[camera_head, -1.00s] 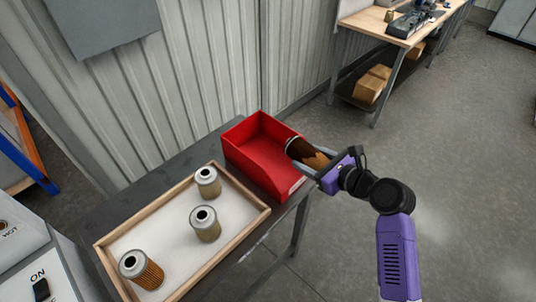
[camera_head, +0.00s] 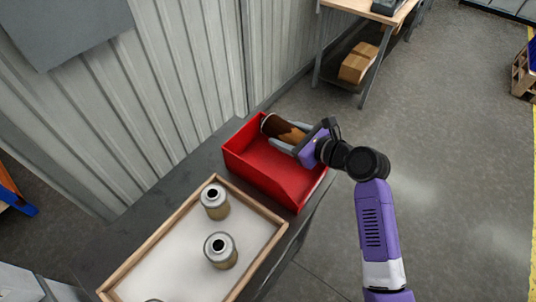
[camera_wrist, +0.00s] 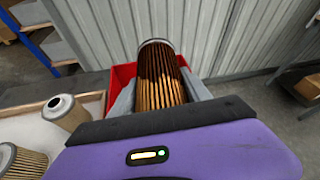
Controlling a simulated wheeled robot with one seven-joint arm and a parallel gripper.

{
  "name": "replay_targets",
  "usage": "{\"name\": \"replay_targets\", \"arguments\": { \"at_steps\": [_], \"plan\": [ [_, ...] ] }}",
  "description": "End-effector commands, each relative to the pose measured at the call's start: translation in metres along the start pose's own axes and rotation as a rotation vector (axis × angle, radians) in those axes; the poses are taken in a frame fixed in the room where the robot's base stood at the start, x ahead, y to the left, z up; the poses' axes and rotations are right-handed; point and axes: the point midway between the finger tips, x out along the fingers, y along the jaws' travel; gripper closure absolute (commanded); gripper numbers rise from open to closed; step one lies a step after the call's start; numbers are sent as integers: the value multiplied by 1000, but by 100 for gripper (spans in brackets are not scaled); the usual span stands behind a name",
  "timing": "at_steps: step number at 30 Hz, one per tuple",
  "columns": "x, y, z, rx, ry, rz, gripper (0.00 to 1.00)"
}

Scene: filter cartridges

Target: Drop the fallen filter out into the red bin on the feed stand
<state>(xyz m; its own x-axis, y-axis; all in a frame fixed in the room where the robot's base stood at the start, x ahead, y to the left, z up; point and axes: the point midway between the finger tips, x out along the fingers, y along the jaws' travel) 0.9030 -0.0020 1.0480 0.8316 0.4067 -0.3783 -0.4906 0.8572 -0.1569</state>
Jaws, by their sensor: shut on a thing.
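My gripper (camera_head: 290,141) is shut on a filter (camera_head: 284,129) with brown pleats and a metal end cap. The filter lies on its side in the jaws, its capped end pointing away from my wrist. In the wrist view the filter (camera_wrist: 162,85) sits between both fingers. The red bin (camera_head: 258,177) stands on the dark feed stand (camera_head: 190,168). In the head view the filter overlaps the bin's far right part; I cannot tell its exact height above the bin. The bin also shows behind the fingers in the wrist view (camera_wrist: 122,74).
A wooden-rimmed tray (camera_head: 262,254) left of the bin holds upright filters (camera_head: 214,201), (camera_head: 220,250). A corrugated wall (camera_head: 170,90) runs behind the stand. A workbench with cardboard boxes (camera_head: 357,63) stands at the back.

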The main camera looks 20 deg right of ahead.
Motion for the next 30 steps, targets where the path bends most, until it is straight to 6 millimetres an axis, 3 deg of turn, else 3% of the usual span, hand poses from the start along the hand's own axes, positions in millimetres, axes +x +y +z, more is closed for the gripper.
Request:
{"name": "replay_targets", "arguments": {
  "at_steps": [18,30],
  "plan": [
    [21,9,-50,0,-1,-1,89],
    [22,9,-53,0,-1,-1,89]
  ]
}}
